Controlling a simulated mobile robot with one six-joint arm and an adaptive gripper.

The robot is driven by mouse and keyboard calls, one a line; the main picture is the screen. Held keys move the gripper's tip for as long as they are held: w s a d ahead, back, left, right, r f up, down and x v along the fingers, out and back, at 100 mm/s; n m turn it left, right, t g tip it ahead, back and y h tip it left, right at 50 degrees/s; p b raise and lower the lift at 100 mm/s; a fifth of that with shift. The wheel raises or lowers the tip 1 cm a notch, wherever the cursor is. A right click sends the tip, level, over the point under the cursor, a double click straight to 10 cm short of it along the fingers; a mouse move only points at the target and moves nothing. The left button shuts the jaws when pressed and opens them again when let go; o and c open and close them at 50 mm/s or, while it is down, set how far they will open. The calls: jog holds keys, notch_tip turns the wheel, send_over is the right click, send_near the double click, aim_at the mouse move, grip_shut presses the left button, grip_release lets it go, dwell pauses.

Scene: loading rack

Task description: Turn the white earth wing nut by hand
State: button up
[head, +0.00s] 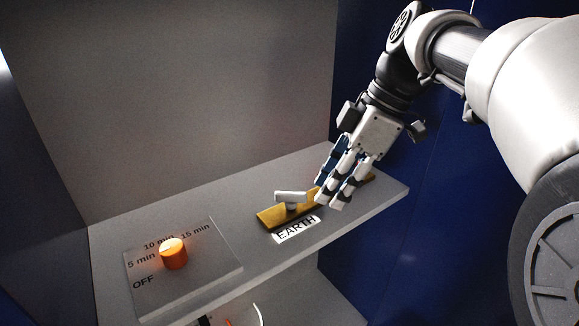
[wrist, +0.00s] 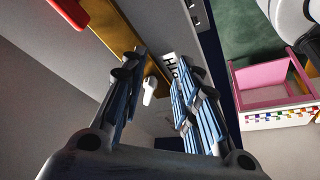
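The white earth wing nut (head: 290,197) stands on a brass bar (head: 270,218) on the shelf, behind the white EARTH label (head: 297,229). My gripper (head: 328,192) points down over the right part of the bar, just right of the wing nut. In the wrist view my gripper (wrist: 155,85) is open, with its fingers apart on both sides. A white piece, which looks like the wing nut (wrist: 150,91), shows in the gap between them, beside the brass bar (wrist: 113,38) and the partly hidden label (wrist: 171,67). I see no clear contact.
An orange timer knob (head: 173,253) sits on a grey panel (head: 215,262) at the shelf's left, marked OFF and minutes. The blue wall (head: 440,190) is close on the right. The wrist view shows a red part (wrist: 70,12) and a pink and white crate (wrist: 285,121).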

aim_at(287, 192)
jog(key=a, duration=0.4)
jog(key=w+a, duration=0.1)
jog(key=a, duration=0.1)
jog(key=shift+a+p, duration=0.3)
jog(key=shift+p, duration=0.1)
jog(key=shift+a+f, duration=0.2)
jog(key=shift+a, duration=0.05)
jog(key=shift+w+a+f, duration=0.1)
jog(key=shift+f, duration=0.35)
grip_shut()
